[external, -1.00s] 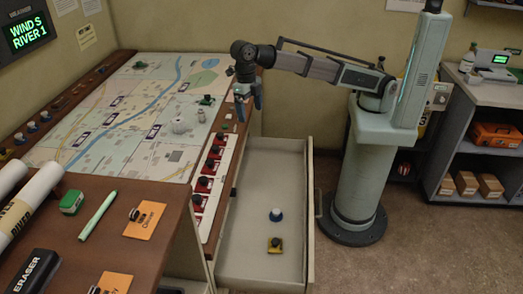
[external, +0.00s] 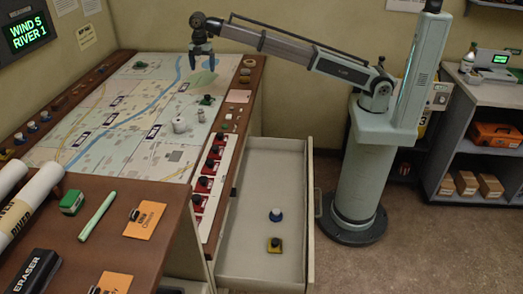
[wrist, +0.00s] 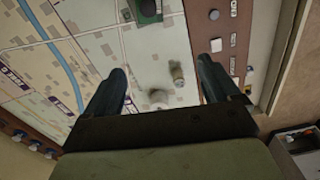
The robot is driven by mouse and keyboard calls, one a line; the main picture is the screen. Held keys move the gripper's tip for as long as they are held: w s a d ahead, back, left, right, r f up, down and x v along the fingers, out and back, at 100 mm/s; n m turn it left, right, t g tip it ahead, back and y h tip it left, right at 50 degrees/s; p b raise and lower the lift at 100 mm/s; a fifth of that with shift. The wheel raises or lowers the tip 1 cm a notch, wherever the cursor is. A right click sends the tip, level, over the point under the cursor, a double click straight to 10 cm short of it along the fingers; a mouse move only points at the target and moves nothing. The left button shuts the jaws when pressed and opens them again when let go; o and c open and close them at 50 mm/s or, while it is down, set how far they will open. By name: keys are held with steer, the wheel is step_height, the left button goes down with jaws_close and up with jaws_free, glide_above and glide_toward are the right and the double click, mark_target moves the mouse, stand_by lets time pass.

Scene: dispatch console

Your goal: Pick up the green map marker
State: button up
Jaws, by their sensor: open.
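A small dark green marker (external: 206,99) stands on the right part of the map (external: 110,95). A green piece on a dark base, which looks like the same marker (wrist: 148,9), shows at the top edge of the wrist view, partly cut off. My gripper (external: 201,66) is raised above the far right part of the map, pointing down. In the wrist view its two fingers (wrist: 160,75) are wide apart with nothing between them in grasp. It is apart from the green marker, higher and toward the back.
Two small pale pieces (external: 180,124) (external: 201,115) stand near the green marker. A row of red switches (external: 205,183) lines the console's right edge. The open drawer (external: 262,190) holds a blue marker (external: 275,215) and a yellow one (external: 274,245). A light green pen (external: 97,215) lies in front.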

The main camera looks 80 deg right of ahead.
steer(key=w+d+m, duration=0.1)
steer(key=w+d, duration=0.1)
steer(key=d, duration=0.3)
glide_above(207, 96)
step_height(207, 96, down, 4)
steer(key=f, duration=0.9)
steer(key=shift+w+f, duration=0.2)
steer(key=shift+f, duration=0.15)
steer(key=shift+s+d+f, duration=0.1)
steer(key=shift+s+f, duration=0.05)
steer(key=shift+f, duration=1.15)
steer(key=shift+s+d+f, duration=0.1)
steer(key=shift+f, duration=1.15)
steer(key=c, duration=1.2)
